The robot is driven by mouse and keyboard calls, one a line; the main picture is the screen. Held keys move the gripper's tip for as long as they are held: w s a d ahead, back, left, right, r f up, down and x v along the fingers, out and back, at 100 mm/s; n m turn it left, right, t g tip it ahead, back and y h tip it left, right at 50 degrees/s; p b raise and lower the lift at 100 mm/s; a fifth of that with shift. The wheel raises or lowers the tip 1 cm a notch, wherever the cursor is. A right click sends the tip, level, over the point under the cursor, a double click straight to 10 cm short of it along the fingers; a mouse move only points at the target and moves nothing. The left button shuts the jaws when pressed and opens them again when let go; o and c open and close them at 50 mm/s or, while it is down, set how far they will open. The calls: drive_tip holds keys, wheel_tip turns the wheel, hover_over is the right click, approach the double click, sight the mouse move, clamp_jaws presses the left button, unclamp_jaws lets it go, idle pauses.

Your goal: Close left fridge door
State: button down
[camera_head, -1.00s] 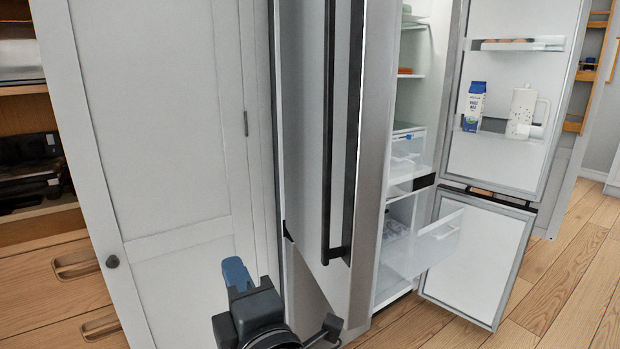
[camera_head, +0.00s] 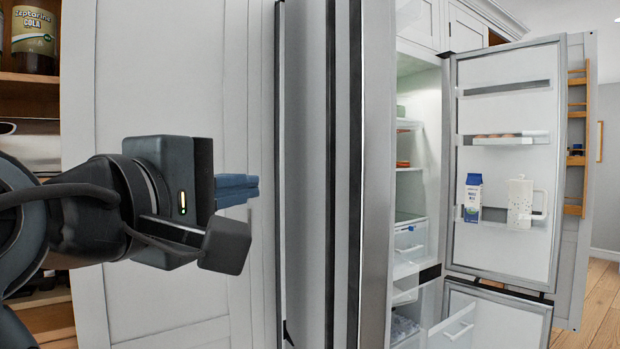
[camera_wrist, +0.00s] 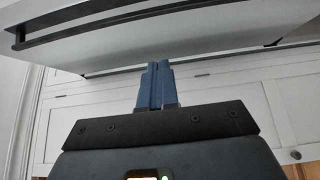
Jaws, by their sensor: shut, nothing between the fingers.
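The left fridge door (camera_head: 380,200) stands open, nearly edge-on, in the middle of the head view. Its long black handle (camera_head: 355,180) runs upright along it. My gripper (camera_head: 256,188) is left of the door, with its blue fingers together, empty and pointing right towards it. A gap shows between fingertips and door in the head view. In the wrist view the fingers (camera_wrist: 156,68) point at the door's pale face (camera_wrist: 190,40), with the handle (camera_wrist: 100,24) across the top. I cannot tell there whether they touch it.
A white cabinet door (camera_head: 185,100) stands behind my gripper. The right fridge door (camera_head: 505,90) is also open, with a milk carton (camera_head: 473,198) and a white jug (camera_head: 519,203) on its shelf. A freezer drawer (camera_head: 455,328) sticks out below. Wooden floor (camera_head: 598,300) is clear at right.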

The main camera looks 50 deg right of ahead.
drive_tip(key=p, duration=0.2)
approach(334, 169)
drive_tip(key=w+d+f, duration=0.1)
drive_tip(key=w+d, duration=0.1)
drive_tip(key=w, duration=0.3)
drive_tip(key=shift+s+d+f+p, duration=0.1)
drive_tip(key=shift+s+d, duration=0.15)
drive_tip(key=shift+d, duration=0.35)
drive_tip(key=shift+s+d+r+p, duration=0.1)
drive_tip(key=shift+s+d, duration=0.2)
drive_tip(key=shift+d, duration=0.3)
drive_tip(key=shift+s+d+f+p, duration=0.1)
drive_tip(key=shift+s+d, duration=0.15)
drive_tip(key=shift+d, duration=0.35)
